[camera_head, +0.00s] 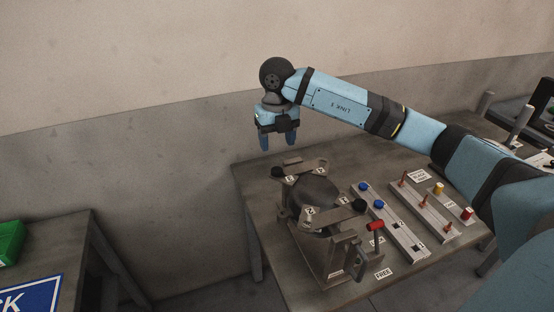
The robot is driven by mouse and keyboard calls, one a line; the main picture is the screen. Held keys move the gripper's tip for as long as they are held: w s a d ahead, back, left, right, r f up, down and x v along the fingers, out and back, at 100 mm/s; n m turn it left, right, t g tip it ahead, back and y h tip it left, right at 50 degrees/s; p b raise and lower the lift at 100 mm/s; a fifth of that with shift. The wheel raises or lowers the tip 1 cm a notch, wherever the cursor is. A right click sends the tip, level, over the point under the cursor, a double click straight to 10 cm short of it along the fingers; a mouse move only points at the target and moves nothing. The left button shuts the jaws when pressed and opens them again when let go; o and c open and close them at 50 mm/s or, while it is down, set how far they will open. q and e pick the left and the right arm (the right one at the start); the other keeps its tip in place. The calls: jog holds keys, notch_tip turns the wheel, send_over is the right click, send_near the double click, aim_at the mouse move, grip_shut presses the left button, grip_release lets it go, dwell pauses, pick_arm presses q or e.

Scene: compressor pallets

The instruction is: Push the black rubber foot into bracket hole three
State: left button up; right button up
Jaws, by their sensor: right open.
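My right gripper (278,141) is open and empty, pointing down in front of the wall, above and behind the fixture on the table. The compressor (316,190), a dark round body, sits in a metal fixture with numbered bracket plates. One black rubber foot (277,171) is at the back left bracket corner, and another black foot (360,205) is at the right corner. How deep either sits cannot be told. A label reading 2 (309,211) shows at the front left; the other bracket numbers are too small to read surely. My left gripper is out of view.
A rail (408,234) beside the fixture holds blue caps (379,204). A red-handled clamp (375,226) stands near a FREE label (384,274). A green bin (10,242) is far left.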

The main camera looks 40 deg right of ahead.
notch_tip(320, 180, up, 6)
jog(key=shift+f, duration=0.25)
jog(key=shift+f, duration=0.1)
dwell(0.4)
